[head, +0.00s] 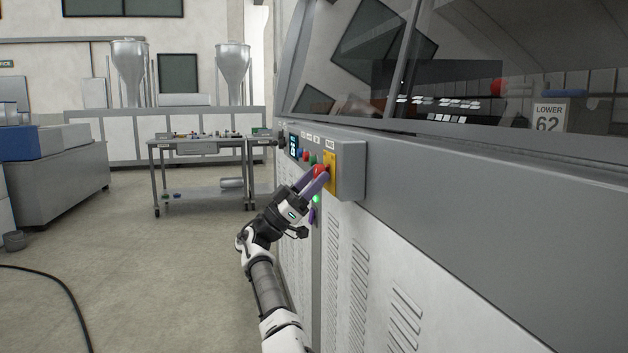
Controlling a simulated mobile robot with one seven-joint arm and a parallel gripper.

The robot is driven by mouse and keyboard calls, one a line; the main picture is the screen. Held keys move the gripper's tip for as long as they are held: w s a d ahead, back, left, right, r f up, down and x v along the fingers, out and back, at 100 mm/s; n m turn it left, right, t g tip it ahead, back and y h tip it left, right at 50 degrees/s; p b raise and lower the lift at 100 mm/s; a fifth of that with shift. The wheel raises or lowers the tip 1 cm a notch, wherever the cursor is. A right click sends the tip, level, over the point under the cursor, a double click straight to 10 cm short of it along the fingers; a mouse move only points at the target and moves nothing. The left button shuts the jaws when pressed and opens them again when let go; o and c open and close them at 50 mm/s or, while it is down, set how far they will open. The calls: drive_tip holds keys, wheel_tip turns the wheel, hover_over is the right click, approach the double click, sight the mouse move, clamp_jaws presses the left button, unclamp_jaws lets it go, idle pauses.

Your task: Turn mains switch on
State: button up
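The mains switch is a red knob (319,169) on a yellow plate (331,172), set on the grey control box (351,170) on the machine's front. My gripper (320,175) is at the switch, with its two purple fingers reaching up to the red knob. The red shows between and just beyond the fingertips. The fingers partly hide the knob, so I cannot tell whether they press on it or what angle it is turned to.
Left of the switch are a small lit display (294,147) and several red and green buttons. The machine's window (470,70) is above. A wheeled table (200,142) stands behind, with open floor (160,260) at left.

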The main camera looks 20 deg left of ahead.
drive_tip(key=shift+a+f, duration=0.1)
drive_tip(key=v, duration=1.3)
drive_tip(key=shift+s+a+f, duration=0.2)
drive_tip(key=shift+f, duration=0.05)
